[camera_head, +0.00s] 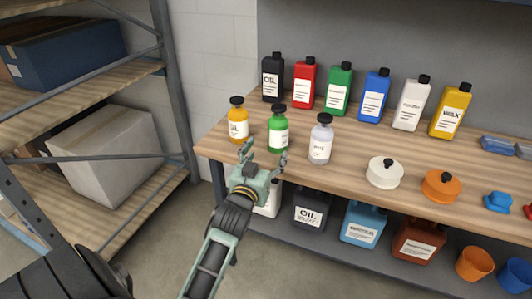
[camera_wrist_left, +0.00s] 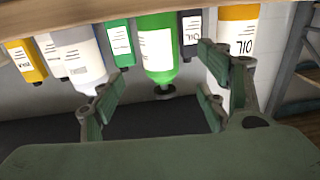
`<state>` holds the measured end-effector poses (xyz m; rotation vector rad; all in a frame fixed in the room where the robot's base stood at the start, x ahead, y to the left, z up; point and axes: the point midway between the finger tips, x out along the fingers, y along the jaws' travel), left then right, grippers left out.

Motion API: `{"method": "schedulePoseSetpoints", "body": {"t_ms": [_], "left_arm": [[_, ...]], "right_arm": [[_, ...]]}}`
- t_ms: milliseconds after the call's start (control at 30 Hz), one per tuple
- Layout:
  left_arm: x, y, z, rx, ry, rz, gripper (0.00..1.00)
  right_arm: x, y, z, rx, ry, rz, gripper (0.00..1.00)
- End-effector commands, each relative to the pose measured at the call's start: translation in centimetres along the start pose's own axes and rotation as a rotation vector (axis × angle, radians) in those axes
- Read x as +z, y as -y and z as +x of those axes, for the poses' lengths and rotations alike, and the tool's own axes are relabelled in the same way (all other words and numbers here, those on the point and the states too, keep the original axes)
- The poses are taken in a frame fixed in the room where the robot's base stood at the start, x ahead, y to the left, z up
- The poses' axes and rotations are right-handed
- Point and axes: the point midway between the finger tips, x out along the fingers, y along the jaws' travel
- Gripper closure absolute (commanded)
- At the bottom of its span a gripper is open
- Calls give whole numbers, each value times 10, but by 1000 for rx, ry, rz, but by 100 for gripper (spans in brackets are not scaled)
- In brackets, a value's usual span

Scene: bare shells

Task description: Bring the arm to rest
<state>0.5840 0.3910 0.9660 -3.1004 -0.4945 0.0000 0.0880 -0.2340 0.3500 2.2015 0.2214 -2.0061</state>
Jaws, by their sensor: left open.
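My left gripper (camera_head: 264,157) is open at the front edge of the wooden workbench (camera_head: 330,180). Its two fingers are spread, with nothing held between them. A green bottle (camera_head: 278,133) with a black cap stands upright just beyond the fingertips. In the left wrist view, which looks upside down, the green bottle (camera_wrist_left: 156,48) shows between the open fingers (camera_wrist_left: 160,97). I cannot tell whether a finger touches it. An orange-yellow bottle (camera_head: 238,125) stands to its left and a clear grey bottle (camera_head: 321,145) to its right. My right gripper is in neither view.
A row of coloured bottles, including a red one (camera_head: 304,85), stands along the back of the bench. A metal rack (camera_head: 170,80) with boxes stands left.

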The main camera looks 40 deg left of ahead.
Motion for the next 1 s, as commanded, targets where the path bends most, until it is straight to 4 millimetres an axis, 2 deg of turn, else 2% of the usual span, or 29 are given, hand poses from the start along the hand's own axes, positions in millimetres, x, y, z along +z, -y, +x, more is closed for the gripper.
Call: {"method": "schedulePoseSetpoints", "body": {"t_ms": [467,600,667,767,800,900,1000], "left_arm": [[1,0,0,1,4,1,32],[22,-10,-14,18,91,21,32],[42,-18,-30,35,174,39,32],[83,-36,-70,80,362,83,32],[100,-44,-92,104,447,105,32],[136,-60,-148,164,647,157,32],[160,-69,-198,219,805,201,32]], "right_arm": [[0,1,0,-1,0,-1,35],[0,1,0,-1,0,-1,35],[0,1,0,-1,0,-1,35],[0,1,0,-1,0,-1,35],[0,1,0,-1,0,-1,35],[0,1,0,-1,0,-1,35],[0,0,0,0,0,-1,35]]}}
